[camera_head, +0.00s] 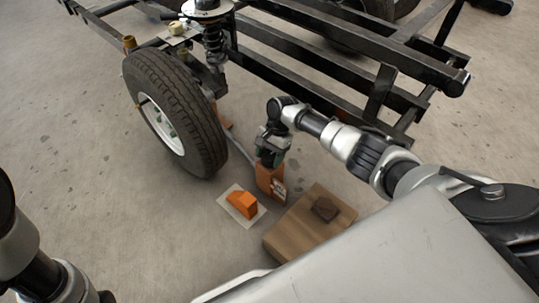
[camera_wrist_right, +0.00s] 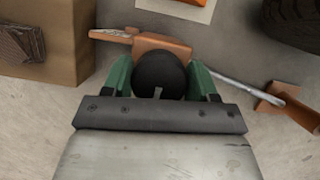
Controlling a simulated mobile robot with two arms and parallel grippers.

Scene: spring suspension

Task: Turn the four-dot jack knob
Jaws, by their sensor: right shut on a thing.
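The orange jack (camera_head: 270,182) stands on the concrete floor to the right of the tire, with a grey rod running toward the tire. In the right wrist view the jack (camera_wrist_right: 150,44) shows behind a round black knob (camera_wrist_right: 160,72). My right gripper (camera_head: 269,158) is at the jack's top. In the wrist view its green fingers (camera_wrist_right: 161,84) are shut on the knob, one on each side. The knob is hidden by the gripper in the head view. I cannot make out any dots. My left gripper is out of view; only part of my left arm shows.
A tire (camera_head: 178,115) and the black frame (camera_head: 330,75) with a spring strut (camera_head: 213,45) stand above and behind. An orange wedge (camera_head: 245,206) lies on a pale sheet left of the jack. A wooden box (camera_head: 290,236) is close on the right.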

